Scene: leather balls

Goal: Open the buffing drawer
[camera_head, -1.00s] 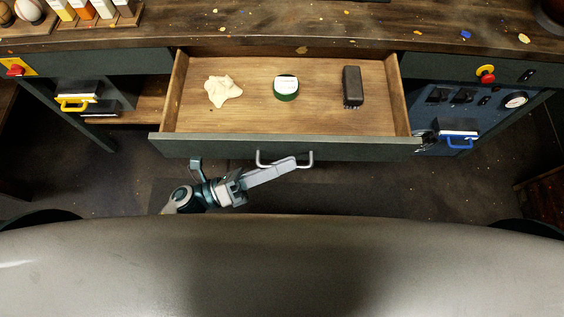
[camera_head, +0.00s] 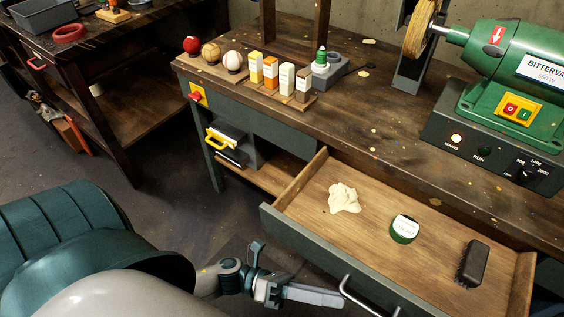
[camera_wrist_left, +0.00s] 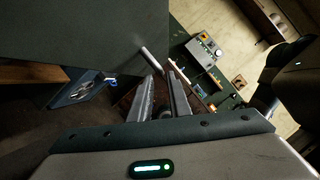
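The buffing drawer (camera_head: 420,262) is pulled out of the workbench, its wooden inside exposed. It holds a cream cloth (camera_head: 343,198), a green tin with a white lid (camera_head: 404,229) and a dark brush (camera_head: 473,263). Its metal handle (camera_head: 345,286) is on the dark green front and partly cut off by the picture's bottom. My left gripper (camera_head: 335,298) is at the handle's left end. In the left wrist view, a gap shows between its fingers (camera_wrist_left: 163,92), with the light handle bar (camera_wrist_left: 148,55) at their tips; contact is unclear. My right gripper is out of view.
On the bench stand several balls (camera_head: 210,54), several coloured bottles (camera_head: 271,73) and a green buffing machine (camera_head: 510,75). Another table (camera_head: 130,110) stands at left; floor (camera_head: 160,215) shows between.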

